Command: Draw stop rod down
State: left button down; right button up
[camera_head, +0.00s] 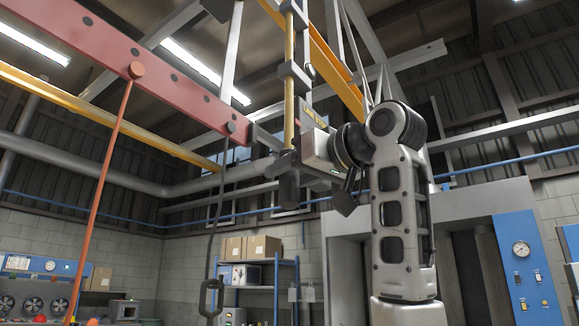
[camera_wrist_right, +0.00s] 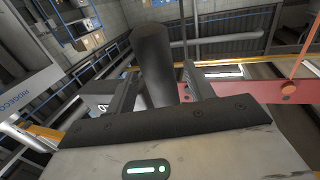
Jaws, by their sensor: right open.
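The stop rod (camera_head: 289,75) is a yellow upright bar running through grey brackets, with a dark round grip (camera_head: 289,190) at its lower end. My right gripper (camera_head: 284,160) is level with the top of this grip, reaching in from the right. In the right wrist view the dark grip (camera_wrist_right: 155,60) stands between the two fingers of my right gripper (camera_wrist_right: 158,90). The fingers are open, with a gap visible on the right side; contact on the left side is unclear. My left gripper is not in view.
A yellow beam (camera_head: 330,65) runs behind the stop rod. Shelves with boxes (camera_head: 253,247) stand far back.

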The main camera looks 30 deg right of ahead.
jog(key=shift+w+a, duration=0.1)
jog(key=shift+w, duration=0.5)
